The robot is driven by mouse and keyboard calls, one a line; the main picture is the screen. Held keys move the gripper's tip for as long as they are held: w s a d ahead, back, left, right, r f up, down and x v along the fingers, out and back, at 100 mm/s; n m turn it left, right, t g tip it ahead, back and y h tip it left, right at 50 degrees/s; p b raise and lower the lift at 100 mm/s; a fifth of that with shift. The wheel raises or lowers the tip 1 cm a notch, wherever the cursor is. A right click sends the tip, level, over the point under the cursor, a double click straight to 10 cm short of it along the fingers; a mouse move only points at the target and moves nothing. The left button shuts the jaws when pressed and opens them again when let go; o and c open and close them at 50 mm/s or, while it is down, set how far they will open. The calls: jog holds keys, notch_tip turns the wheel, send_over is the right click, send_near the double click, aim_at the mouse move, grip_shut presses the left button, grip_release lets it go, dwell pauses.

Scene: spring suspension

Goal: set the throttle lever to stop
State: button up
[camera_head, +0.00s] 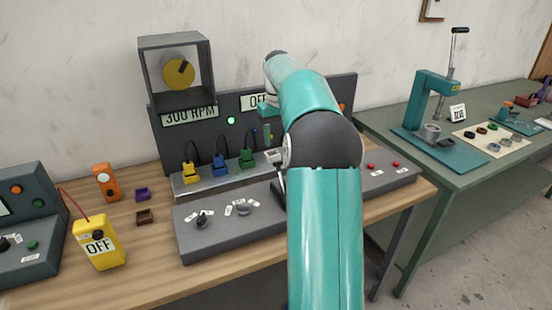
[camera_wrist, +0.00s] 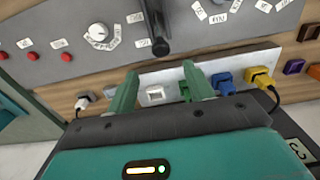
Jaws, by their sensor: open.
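A black lever (camera_wrist: 156,30), which looks like the throttle lever, stands up from the grey sloped control panel (camera_wrist: 225,40) in the wrist view. Its rounded end lies just beyond the gap between my fingertips, with no visible contact. Small white labels (camera_wrist: 143,43) sit beside it, too blurred to read. In the head view part of the dark lever (camera_head: 279,194) shows beside my arm, which hides the rest. My gripper (camera_wrist: 159,68) is open and empty, its two green fingers spread. In the head view my arm mostly hides it.
Behind the panel, yellow (camera_head: 190,173), blue (camera_head: 220,166) and green (camera_head: 246,158) plugs stand in a row. A yellow meter (camera_head: 98,243) reads OFF. Panel knobs (camera_head: 202,220) and red buttons (camera_head: 371,167) flank the lever.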

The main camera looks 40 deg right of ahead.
notch_tip(320, 180, down, 8)
jog(key=shift+f, duration=0.25)
jog(key=shift+c, duration=0.4)
grip_shut()
